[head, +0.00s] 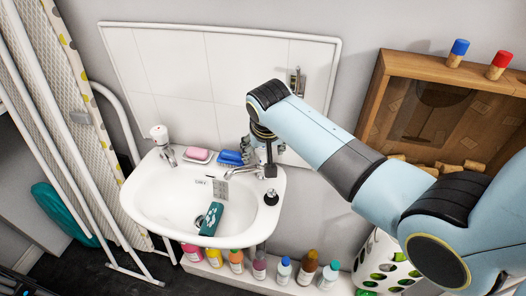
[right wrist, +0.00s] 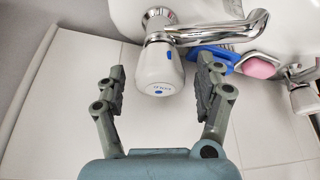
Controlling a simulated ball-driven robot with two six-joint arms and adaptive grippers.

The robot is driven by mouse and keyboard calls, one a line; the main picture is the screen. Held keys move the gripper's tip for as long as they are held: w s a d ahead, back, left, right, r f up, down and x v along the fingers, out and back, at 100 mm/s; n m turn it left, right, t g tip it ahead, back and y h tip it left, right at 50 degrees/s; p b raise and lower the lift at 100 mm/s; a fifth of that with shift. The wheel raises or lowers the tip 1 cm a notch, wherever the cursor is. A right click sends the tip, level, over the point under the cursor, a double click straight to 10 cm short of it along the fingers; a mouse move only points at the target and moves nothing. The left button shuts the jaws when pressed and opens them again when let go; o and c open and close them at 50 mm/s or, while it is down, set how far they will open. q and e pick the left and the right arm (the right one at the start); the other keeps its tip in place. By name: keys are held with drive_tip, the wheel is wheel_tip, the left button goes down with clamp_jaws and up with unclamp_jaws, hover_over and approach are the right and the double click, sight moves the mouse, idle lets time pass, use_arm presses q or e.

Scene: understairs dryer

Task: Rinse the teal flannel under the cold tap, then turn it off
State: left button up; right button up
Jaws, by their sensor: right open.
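The teal flannel (head: 210,220) with a pale pattern lies in the white basin (head: 150,205), towards its front. The cold tap's white knob with a blue mark (right wrist: 160,72) and its chrome spout (right wrist: 225,32) show in the right wrist view. My right gripper (right wrist: 158,78) is open, with one finger on each side of the knob; contact cannot be told. In the head view my right gripper (head: 262,160) is at the basin's back right and mostly hides the cold tap. I cannot make out running water. My left gripper is not in view.
The other tap (head: 160,137) stands at the back left. A pink soap (head: 197,154) and a blue brush (head: 230,157) lie on the back rim between the taps. Several bottles (head: 283,270) stand below the basin. A wooden cabinet (head: 450,110) is at the right.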

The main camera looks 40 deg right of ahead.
drive_tip(key=shift+w+d+f, duration=0.1)
drive_tip(key=shift+w+f, duration=0.05)
drive_tip(key=shift+f, duration=0.15)
drive_tip(key=c, duration=1.2)
drive_tip(key=shift+r+n+y+p, duration=0.15)
drive_tip(key=shift+n+y+p, duration=0.35)
drive_tip(key=shift+n+p, duration=0.9)
drive_tip(key=shift+w+n+t+y+p, duration=0.1)
drive_tip(key=shift+n+t+y+p, duration=0.4)
drive_tip(key=shift+n, duration=1.3)
